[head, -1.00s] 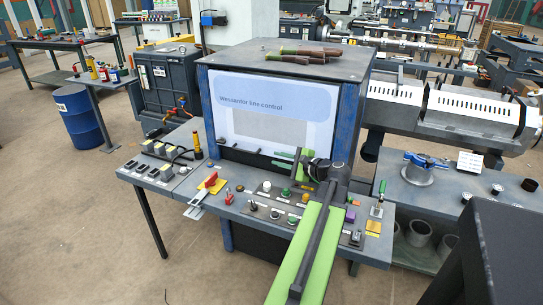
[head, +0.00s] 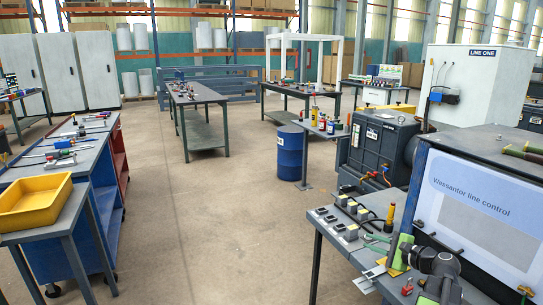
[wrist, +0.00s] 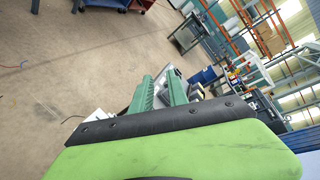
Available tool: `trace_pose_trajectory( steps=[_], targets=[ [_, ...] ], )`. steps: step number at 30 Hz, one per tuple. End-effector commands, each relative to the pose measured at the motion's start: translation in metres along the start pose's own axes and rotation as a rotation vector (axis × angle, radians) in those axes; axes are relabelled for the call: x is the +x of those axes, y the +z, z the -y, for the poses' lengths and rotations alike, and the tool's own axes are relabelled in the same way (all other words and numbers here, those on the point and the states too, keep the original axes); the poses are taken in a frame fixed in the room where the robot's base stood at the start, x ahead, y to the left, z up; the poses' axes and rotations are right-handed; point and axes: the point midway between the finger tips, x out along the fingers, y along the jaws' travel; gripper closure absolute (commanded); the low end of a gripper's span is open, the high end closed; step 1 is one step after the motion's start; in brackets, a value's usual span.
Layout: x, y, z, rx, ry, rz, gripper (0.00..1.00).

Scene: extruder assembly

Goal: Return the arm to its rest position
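My arm shows at the lower right of the head view, dark at the joint and green along the links, over the control desk (head: 335,228). My gripper (head: 376,243) has green fingers pointing left above the desk's switches. In the wrist view, the two ribbed green fingers of my gripper (wrist: 160,90) stand apart with a gap between them. Nothing is seen held. The wrist view looks past the fingers at the floor and the desk area.
The screen panel (head: 480,215) stands right of the arm. A blue barrel (head: 290,153) and a dark cabinet (head: 378,150) are behind the desk. A yellow tray (head: 35,203) lies on a bench at left. The floor (head: 225,230) between is clear.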

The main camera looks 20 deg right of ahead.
Motion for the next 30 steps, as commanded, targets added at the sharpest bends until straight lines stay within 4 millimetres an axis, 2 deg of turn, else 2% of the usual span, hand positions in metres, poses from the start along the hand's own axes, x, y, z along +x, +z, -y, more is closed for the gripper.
trace_pose_trajectory(
  steps=[1,3,5,6,8,9,13,15,18,21,24,26,30],
  targets=[
    [0.035,0.03,-0.014,-0.027,0.056,0.046,0.8],
    [0.077,0.07,-0.037,-0.073,0.14,0.102,0.8],
    [0.109,0.105,-0.061,-0.125,0.217,0.149,0.8],
    [0.128,0.129,-0.078,-0.164,0.269,0.179,0.8],
    [0.154,0.166,-0.107,-0.232,0.352,0.226,0.8],
    [0.168,0.191,-0.129,-0.284,0.409,0.258,0.8],
    [0.2,0.266,-0.202,-0.484,0.599,0.358,0.8],
    [0.207,0.299,-0.239,-0.602,0.693,0.406,0.8],
    [0.208,0.332,-0.283,-0.769,0.811,0.464,0.8],
    [0.202,0.354,-0.321,-0.939,0.921,0.511,0.8],
    [0.189,0.362,-0.351,-1.138,1.044,0.548,0.8],
    [0.178,0.354,-0.36,-1.26,1.124,0.553,0.8],
    [0.148,0.301,-0.351,-1.485,1.317,0.524,0.8]
  ],
)
